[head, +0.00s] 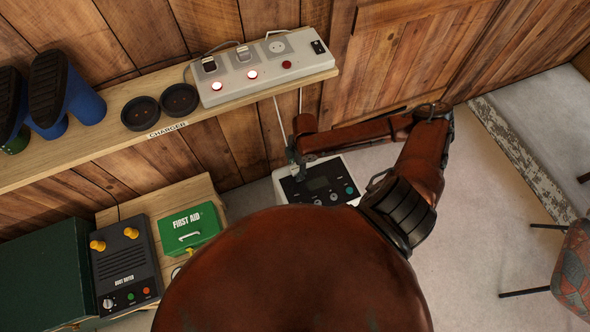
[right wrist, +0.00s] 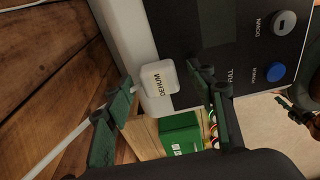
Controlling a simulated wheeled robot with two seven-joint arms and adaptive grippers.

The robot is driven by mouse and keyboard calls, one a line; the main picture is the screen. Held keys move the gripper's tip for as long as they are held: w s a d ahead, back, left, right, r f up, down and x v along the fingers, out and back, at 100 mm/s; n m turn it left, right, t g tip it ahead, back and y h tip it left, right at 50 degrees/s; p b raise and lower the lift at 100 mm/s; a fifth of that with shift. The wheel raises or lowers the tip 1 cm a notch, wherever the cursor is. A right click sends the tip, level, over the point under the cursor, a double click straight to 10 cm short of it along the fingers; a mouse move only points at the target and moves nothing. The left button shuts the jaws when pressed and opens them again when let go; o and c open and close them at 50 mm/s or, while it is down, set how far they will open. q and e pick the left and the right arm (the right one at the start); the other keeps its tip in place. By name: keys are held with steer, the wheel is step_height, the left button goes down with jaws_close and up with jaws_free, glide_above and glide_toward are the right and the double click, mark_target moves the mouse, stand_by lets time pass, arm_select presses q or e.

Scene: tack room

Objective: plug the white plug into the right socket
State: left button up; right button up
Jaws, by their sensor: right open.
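The white plug (right wrist: 160,78), labelled DEHUM, shows in the right wrist view with its white cable (right wrist: 65,145) running to the lower left. My right gripper (right wrist: 160,88) is open; its fingers show on either side of the plug, with gaps between. In the head view my right gripper (head: 294,156) is low, below the shelf, beside the white dehumidifier; the plug is hard to make out there. The power strip (head: 238,80) lies on the shelf. Its right socket (head: 278,46) is empty; the left and middle sockets hold plugs. A dark part at the right wrist view's edge (right wrist: 298,108) may be my left gripper.
The dehumidifier (head: 335,167) has a black control panel. Two black round cups (head: 160,106) and blue boots (head: 75,100) stand on the wooden shelf (head: 118,140). Below are a green first aid box (head: 189,230) and a boot dryer (head: 125,265). A chair (head: 574,270) stands at right.

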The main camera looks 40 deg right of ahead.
mark_target(294, 169)
steer(key=shift+c, duration=0.5)
steer(key=c, duration=1.1)
steer(key=shift+r, duration=0.1)
steer(key=shift+r, duration=0.5)
step_height(294, 169, up, 3)
steer(key=shift+a+f+p, duration=0.1)
steer(key=shift+f+p, duration=0.1)
steer(key=shift+p, duration=0.1)
steer(key=shift+s+a+r+p, duration=1.8)
steer(key=shift+s+a+r, duration=0.55)
steer(key=shift+a, duration=0.2)
steer(key=shift+s+a+r+p, duration=1.75)
steer(key=shift+s+a+r, duration=0.6)
steer(key=shift+a, duration=0.15)
